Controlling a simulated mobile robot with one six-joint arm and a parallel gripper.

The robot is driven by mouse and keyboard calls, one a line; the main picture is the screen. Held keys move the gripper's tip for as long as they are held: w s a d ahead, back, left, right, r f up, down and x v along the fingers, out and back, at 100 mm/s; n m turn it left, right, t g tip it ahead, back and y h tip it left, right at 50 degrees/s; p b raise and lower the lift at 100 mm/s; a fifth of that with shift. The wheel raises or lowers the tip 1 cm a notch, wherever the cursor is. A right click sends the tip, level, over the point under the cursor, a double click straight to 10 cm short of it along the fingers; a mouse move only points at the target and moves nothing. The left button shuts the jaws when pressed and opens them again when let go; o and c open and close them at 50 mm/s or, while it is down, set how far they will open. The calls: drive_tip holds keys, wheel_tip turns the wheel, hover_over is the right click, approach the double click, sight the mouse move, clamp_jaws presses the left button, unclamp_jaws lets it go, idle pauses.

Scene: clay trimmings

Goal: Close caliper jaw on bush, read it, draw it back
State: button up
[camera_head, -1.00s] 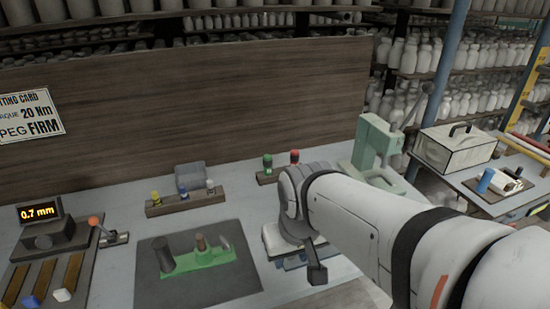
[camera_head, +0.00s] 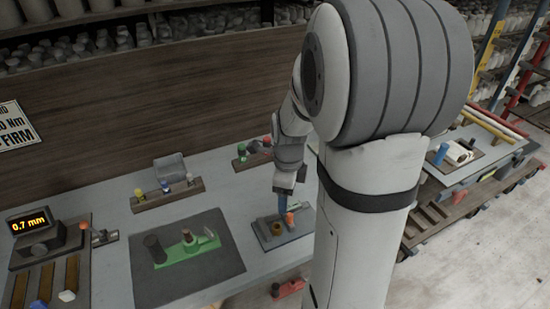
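A small brown-gold ring-shaped piece, which looks like the bush (camera_head: 277,229), sits on a dark plate (camera_head: 268,244) at the table's front right. An upright blue part (camera_head: 282,204) and an orange knob (camera_head: 290,218) stand just behind and to the right of it; these look like the caliper jaw and its handle. My gripper (camera_head: 285,190) points down just above the blue part. Whether it touches the blue part or knob cannot be told. Its finger opening is too small to make out. My arm hides the plate's right side.
A display (camera_head: 35,220) reading 0.7 mm stands at the left, with an orange-knobbed lever (camera_head: 84,226) beside it. A green fixture (camera_head: 190,247) with upright pegs lies on a dark mat (camera_head: 200,283). Racks of coloured pegs (camera_head: 168,193) stand behind. A side table (camera_head: 475,158) is at right.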

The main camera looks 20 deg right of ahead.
sight(290, 215)
drive_tip(key=f+m+b, duration=0.1)
drive_tip(key=f+b, duration=0.1)
drive_tip(key=f, duration=0.1)
drive_tip(key=d+f+m+b, duration=0.1)
drive_tip(key=f+b, duration=0.1)
drive_tip(key=f, duration=0.2)
drive_tip(key=w+d+f+m+b, duration=0.1)
drive_tip(key=f+m+b, duration=0.1)
drive_tip(key=f+b, duration=0.1)
drive_tip(key=shift+f, duration=0.55)
drive_tip(key=shift+c, duration=0.3)
drive_tip(key=c, duration=1.3)
drive_tip(key=shift+a, duration=1.35)
